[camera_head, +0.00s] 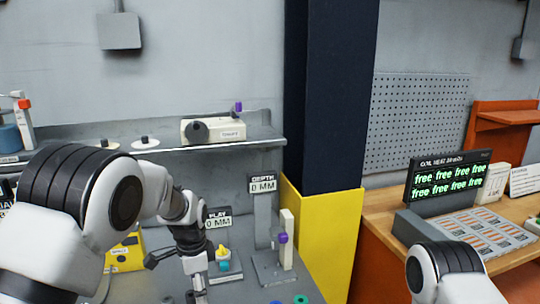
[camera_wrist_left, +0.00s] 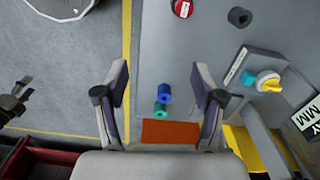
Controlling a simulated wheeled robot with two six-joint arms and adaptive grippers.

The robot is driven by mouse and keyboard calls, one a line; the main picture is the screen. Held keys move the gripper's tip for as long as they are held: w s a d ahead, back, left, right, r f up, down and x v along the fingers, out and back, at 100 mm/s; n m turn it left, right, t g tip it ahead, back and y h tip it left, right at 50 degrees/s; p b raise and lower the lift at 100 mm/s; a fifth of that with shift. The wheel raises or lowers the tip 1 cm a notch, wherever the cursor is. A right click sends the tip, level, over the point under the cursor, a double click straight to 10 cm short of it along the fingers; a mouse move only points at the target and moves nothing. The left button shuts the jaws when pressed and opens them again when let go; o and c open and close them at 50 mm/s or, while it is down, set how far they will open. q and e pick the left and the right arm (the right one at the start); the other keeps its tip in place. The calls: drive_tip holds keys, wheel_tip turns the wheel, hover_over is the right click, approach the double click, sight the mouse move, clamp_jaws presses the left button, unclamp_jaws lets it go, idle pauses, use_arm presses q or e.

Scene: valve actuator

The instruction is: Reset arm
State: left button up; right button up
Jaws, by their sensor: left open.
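My left arm reaches in from the left in the head view. My left gripper (camera_head: 196,284) points down over the grey bench, partly cut off by the lower edge. In the left wrist view the left gripper (camera_wrist_left: 163,88) is open, with nothing held. A blue piece (camera_wrist_left: 165,93) and a green piece (camera_wrist_left: 160,109) show below, between the spread fingers and apart from them. Of my right arm only a white and black link shows at the lower right of the head view; its gripper is out of view.
A play gauge (camera_head: 218,220) and a depth gauge (camera_head: 263,186), both reading 0 MM, stand on the bench. A shelf (camera_head: 220,146) runs behind. A yellow-based dark pillar (camera_head: 330,230) separates the bench from a wooden desk with a display (camera_head: 448,181) reading "free".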

use_arm(q)
drive_tip(key=s+a+f+g+b, duration=0.2)
drive_tip(key=s+f, duration=0.1)
drive_tip(key=f, duration=0.9)
drive_tip(key=s+a+f+n+b, duration=0.2)
drive_tip(key=s+f+n, duration=0.2)
drive_tip(key=s+f, duration=0.3)
drive_tip(key=s+a+f+n+t+b, duration=0.1)
drive_tip(key=s+f+n, duration=0.4)
drive_tip(key=s, duration=0.9)
drive_tip(key=s+a+f+n+t+b, duration=0.1)
drive_tip(key=s+a+f+n+b, duration=0.1)
drive_tip(key=s+f+n, duration=0.3)
drive_tip(key=s+a+f, duration=0.1)
drive_tip(key=s+f, duration=0.3)
drive_tip(key=s, duration=0.1)
drive_tip(key=shift+s+f+b, duration=0.35)
drive_tip(key=shift+s, duration=0.05)
use_arm(e)
wheel_tip(320, 180, down, 8)
drive_tip(key=w, duration=0.1)
drive_tip(key=shift+f, duration=0.15)
